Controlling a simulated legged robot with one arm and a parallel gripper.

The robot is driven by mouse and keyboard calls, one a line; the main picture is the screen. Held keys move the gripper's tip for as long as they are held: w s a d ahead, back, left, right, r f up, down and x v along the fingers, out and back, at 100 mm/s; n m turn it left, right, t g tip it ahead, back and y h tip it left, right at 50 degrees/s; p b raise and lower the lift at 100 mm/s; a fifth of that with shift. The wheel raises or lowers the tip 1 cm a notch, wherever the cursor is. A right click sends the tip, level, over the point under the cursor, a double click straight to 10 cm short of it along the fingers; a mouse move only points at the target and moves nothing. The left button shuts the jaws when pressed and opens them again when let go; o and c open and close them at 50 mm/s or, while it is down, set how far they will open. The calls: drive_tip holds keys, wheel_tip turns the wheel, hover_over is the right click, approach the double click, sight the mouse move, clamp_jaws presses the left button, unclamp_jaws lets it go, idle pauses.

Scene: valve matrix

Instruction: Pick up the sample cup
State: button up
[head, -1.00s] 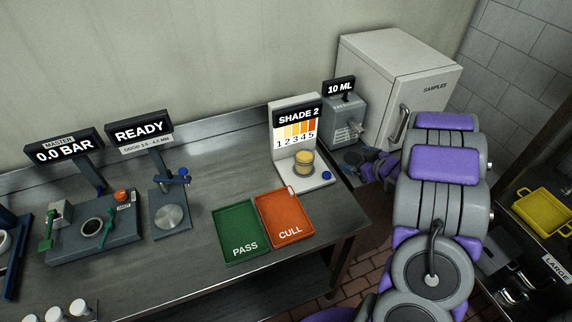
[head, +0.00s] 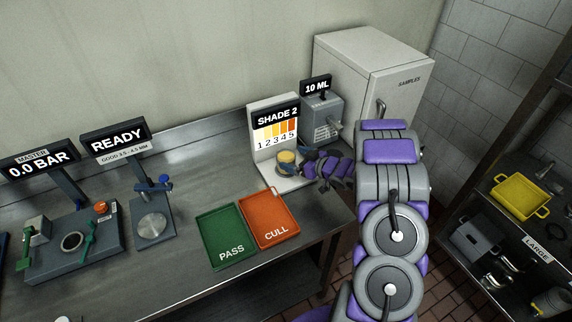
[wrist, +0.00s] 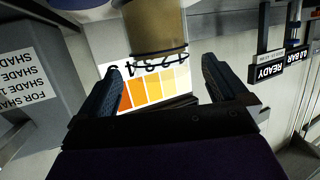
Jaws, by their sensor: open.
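The sample cup (head: 287,161) is a small yellowish cup standing on the white base of the shade stand (head: 273,118), under its "SHADE 2" display. In the wrist view the cup (wrist: 155,25) is at the top, upside down in the picture, just ahead of the gap between the fingers. My gripper (head: 296,164) is at the cup's right side in the head view, its jaws close to the cup. In the wrist view my gripper (wrist: 160,78) is open, one dark finger at each side. I cannot tell whether a finger touches the cup.
A green PASS tray (head: 226,235) and an orange CULL tray (head: 268,219) lie on the steel bench in front of the stand. A grey "10 ML" dispenser (head: 322,120) stands to its right, before the white SAMPLES cabinet (head: 375,65). A "READY" gauge (head: 153,227) is at left.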

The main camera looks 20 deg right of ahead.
sight(280, 152)
drive_tip(key=shift+b+x, duration=0.55)
drive_tip(key=shift+x, duration=2.75)
drive_tip(key=shift+d+r, duration=0.1)
drive_tip(key=shift+c, duration=0.3)
drive_tip(key=shift+r, duration=0.1)
drive_tip(key=c, duration=1.3)
